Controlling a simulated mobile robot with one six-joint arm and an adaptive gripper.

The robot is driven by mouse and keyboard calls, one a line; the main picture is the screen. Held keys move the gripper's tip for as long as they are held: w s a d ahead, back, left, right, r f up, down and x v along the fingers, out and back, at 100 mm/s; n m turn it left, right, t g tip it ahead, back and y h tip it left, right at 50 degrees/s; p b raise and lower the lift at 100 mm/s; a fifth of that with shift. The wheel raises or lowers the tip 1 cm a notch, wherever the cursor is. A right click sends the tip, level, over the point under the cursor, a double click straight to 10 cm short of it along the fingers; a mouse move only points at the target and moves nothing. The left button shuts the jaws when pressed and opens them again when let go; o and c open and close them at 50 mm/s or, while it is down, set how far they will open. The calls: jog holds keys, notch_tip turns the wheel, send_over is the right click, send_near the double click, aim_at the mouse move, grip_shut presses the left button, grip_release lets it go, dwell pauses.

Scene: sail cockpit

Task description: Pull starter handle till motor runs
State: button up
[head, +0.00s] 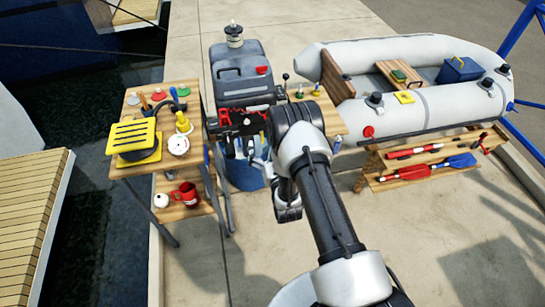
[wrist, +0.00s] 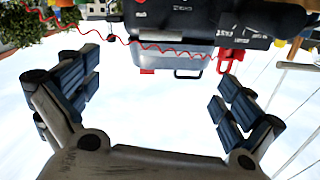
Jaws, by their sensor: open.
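The outboard motor (head: 240,75) has a grey cowling above a black front panel, at the upper middle of the head view. In the wrist view the motor (wrist: 190,22) appears upside down along the top. A red handle-like piece (wrist: 229,56), probably the starter handle, sits at the panel's edge; it also seems to show at the panel's left in the head view (head: 225,116). A red coiled cord (wrist: 120,38) runs across the panel. My gripper (wrist: 158,72) is open, with nothing between its fingers, apart from the motor. In the head view the arm largely hides it.
A wooden side table (head: 128,171) with a yellow slotted box (head: 130,135) and small items stands left. A grey inflatable boat (head: 440,115) lies right, above a wooden rack with red and blue paddles (head: 428,172). The concrete floor at lower right is clear.

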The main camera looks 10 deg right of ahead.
jog(key=s, duration=0.6)
jog(key=shift+s, duration=0.3)
